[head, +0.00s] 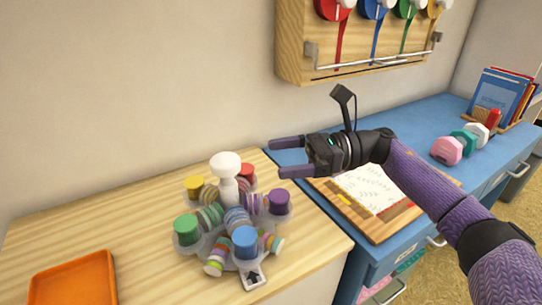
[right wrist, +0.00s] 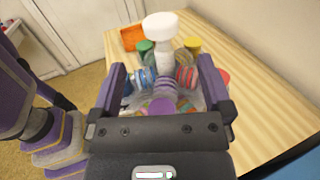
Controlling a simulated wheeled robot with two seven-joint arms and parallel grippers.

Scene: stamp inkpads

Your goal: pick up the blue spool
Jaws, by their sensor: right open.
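A blue cylinder (head: 245,241) stands upright at the front of a round clear carousel (head: 249,266) on the wooden table. A blue ribbon spool (head: 371,8) also hangs on the wall rack, cut off by the top edge. I cannot tell from the picture which one the task's blue spool is. My right gripper (head: 277,157) is open and empty, pointing left, above and behind the carousel's right side. In the right wrist view, the carousel shows between my open fingers (right wrist: 162,85). Its blue cylinder is not clear there. My left gripper is not in view.
The carousel has a white central post (head: 226,176), green (head: 187,230), purple (head: 279,201), yellow and red cylinders, and striped tape rolls. An orange tray (head: 75,279) lies at left. A wooden board with paper (head: 369,187) is on the blue desk. Bare tabletop lies left of the carousel.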

